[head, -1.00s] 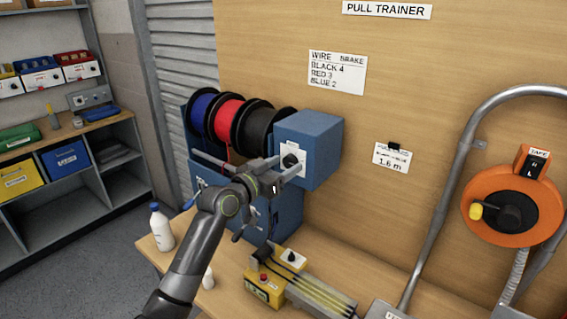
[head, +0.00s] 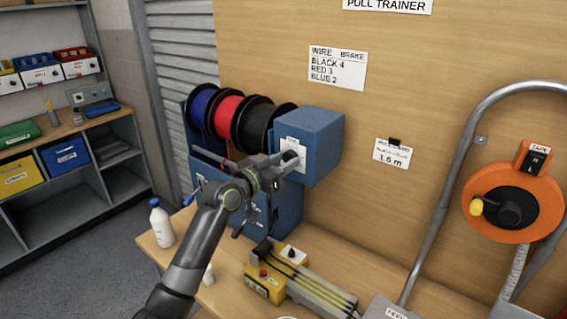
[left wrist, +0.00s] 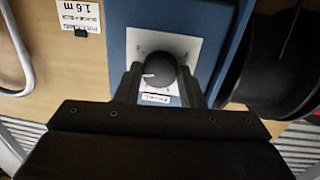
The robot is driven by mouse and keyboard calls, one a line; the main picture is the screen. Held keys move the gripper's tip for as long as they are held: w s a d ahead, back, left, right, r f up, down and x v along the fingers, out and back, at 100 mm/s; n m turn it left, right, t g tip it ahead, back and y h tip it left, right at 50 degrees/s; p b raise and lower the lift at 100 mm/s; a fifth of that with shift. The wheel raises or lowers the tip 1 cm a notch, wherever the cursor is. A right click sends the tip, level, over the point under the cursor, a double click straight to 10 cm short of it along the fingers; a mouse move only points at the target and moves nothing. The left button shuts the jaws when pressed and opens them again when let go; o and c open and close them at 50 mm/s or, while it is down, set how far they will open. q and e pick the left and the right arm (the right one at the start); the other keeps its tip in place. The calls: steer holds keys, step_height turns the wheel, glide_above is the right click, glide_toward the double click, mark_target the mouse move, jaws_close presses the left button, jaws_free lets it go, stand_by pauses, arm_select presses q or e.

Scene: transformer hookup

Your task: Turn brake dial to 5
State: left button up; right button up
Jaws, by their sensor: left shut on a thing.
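The brake dial (left wrist: 157,72) is a round black knob with a white pointer mark on a white plate (left wrist: 185,45), seen in the left wrist view. The plate sits on the blue box (head: 318,140) at the right end of the wire reels. My left gripper (head: 287,160) is at the front of this box and shut on the dial, one finger on each side of it in the left wrist view (left wrist: 165,80). In the head view the gripper hides the dial. The numbers on the plate are too small to read. My right gripper is not in view.
Blue, red and black wire reels (head: 258,122) stand left of the box. A wire and brake chart (head: 337,67) hangs on the board. A white bottle (head: 161,224) and a yellow device (head: 264,283) stand on the bench below. An orange tape reel (head: 513,205) is at right.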

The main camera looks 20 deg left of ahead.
arm_select(q)
steer(key=m+b, duration=0.7)
steer(key=shift+y, duration=0.3)
steer(key=shift+m+b, duration=0.9)
steer(key=shift+m, duration=0.2)
steer(key=shift+g, duration=0.3)
steer(key=o, duration=1)
steer(key=shift+r, duration=0.1)
steer(key=shift+s, duration=0.15)
